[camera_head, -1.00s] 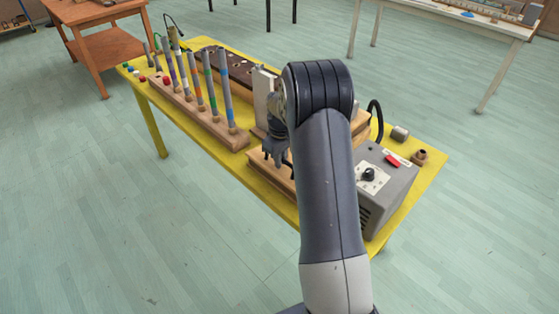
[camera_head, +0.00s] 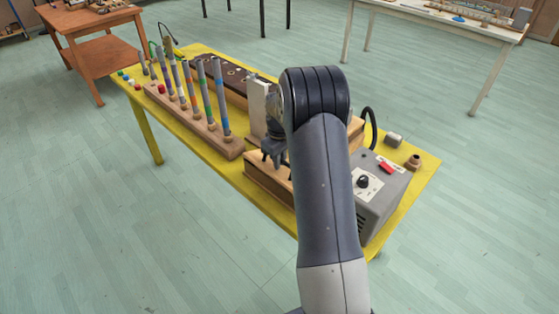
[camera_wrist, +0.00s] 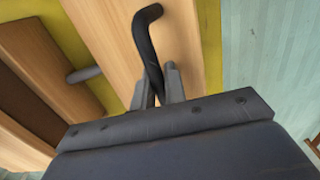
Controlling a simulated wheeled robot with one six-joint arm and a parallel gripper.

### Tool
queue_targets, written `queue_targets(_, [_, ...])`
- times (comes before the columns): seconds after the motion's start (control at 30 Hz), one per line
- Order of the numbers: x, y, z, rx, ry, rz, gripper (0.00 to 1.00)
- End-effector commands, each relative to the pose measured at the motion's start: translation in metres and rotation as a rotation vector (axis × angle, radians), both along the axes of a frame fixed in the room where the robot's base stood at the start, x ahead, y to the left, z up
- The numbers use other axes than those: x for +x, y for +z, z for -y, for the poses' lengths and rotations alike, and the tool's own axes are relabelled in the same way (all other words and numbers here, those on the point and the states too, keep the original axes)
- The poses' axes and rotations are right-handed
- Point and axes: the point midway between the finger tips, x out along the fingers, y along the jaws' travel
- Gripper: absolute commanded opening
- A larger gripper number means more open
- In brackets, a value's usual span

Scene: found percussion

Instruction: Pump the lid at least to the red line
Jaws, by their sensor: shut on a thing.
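A wooden box with a flat lid (camera_head: 255,160) stands on the yellow table, mostly hidden behind my arm in the head view. In the wrist view the lid is a pale wooden board (camera_wrist: 120,40). A black bent handle (camera_wrist: 147,35) rises from it. My gripper (camera_wrist: 160,88) is shut on the lower part of this handle, with a grey finger on each side. In the head view my gripper (camera_head: 271,155) is low at the lid, left of my arm. I cannot make out a red line or the lid's height against one.
A grey box with a knob and red switch (camera_head: 380,190) stands right of my arm. A row of upright tubes with coloured bands (camera_head: 202,95) stands to the left on the yellow table (camera_head: 200,150). Green floor lies open in front.

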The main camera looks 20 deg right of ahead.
Motion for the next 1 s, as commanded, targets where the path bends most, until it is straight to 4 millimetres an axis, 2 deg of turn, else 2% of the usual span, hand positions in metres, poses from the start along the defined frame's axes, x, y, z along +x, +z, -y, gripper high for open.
queue_targets(0.2, [-0.004, -0.011, -0.010, 0.005, 0.000, -0.003, 0.00])
queue_targets(0.47, [-0.004, -0.011, -0.010, 0.004, 0.000, -0.003, 0.00])
queue_targets(0.8, [-0.007, -0.025, -0.019, 0.004, 0.001, -0.003, 0.00])
queue_targets(1.0, [-0.008, -0.025, -0.020, 0.005, 0.000, -0.003, 0.00])
